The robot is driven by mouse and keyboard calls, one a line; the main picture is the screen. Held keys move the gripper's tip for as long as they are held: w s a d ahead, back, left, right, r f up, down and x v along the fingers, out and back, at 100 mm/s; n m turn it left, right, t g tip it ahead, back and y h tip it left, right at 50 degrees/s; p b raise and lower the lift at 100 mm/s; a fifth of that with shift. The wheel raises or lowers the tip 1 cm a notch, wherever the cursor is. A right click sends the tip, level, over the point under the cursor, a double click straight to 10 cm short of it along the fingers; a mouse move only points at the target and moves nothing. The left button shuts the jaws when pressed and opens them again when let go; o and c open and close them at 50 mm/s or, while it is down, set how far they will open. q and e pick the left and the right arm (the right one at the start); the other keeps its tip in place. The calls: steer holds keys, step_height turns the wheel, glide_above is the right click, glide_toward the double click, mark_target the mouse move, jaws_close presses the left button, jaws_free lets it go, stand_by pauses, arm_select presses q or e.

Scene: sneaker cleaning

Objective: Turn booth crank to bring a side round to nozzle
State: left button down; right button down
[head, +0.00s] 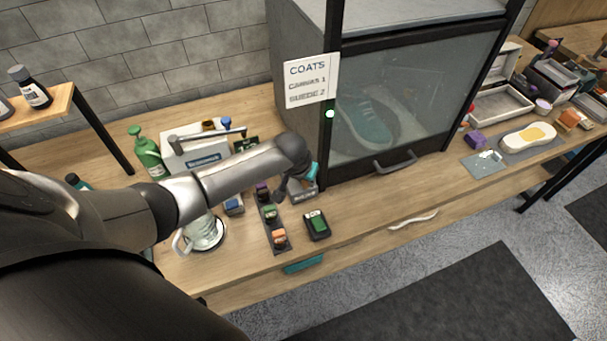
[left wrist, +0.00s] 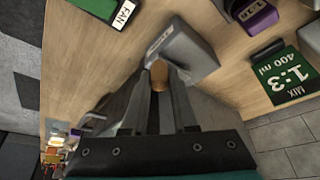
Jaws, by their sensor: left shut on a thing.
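The spray booth (head: 415,95) is a grey cabinet with a glass front door and a bar handle (head: 395,163), and its door looks closed. My left gripper (head: 303,184) is at the booth's lower left front corner. In the left wrist view my left gripper (left wrist: 158,92) is shut on a brown wooden knob (left wrist: 158,74), which looks like the crank's grip. The nozzle cannot be made out. My right gripper is not in view.
A sign (head: 311,80) reads coats, canvas 1, suede 2. A green light (head: 330,114) glows beside it. A green bottle (head: 148,152) is behind.

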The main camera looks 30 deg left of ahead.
arm_select(q)
steer(key=shift+d, duration=0.15)
stand_by(0.3)
steer(key=c, duration=0.7)
jaws_free()
steer(key=shift+w, duration=0.1)
steer(key=shift+s+r, duration=0.25)
steer(key=shift+r, duration=0.35)
steer(key=p+v, duration=0.3)
steer(key=v, duration=1.1)
steer(key=shift+s, duration=0.1)
